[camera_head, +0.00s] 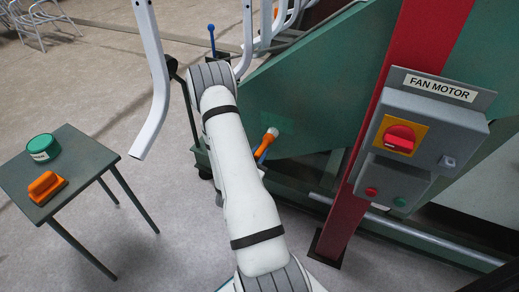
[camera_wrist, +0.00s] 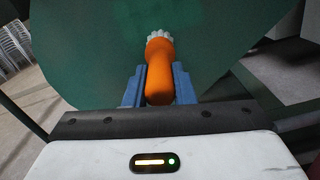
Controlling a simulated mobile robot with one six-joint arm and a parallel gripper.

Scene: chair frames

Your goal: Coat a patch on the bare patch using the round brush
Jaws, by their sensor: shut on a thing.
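My gripper (camera_wrist: 158,88) has blue fingers and is shut on the orange handle of the round brush (camera_wrist: 159,70). The brush's pale bristles point away from my wrist, toward a large green panel (camera_wrist: 90,50). In the head view the brush (camera_head: 269,138) shows beside my forearm, in front of the same panel (camera_head: 310,85). A faintly lighter patch (camera_head: 277,122) shows on the panel near the bristles; I cannot tell for sure that it is the bare patch. Whether the bristles touch the panel is unclear. My arm hides part of the panel.
A red post (camera_head: 390,110) carries the grey fan motor box (camera_head: 425,135) at right. White chair frames (camera_head: 150,80) hang close to my arm.

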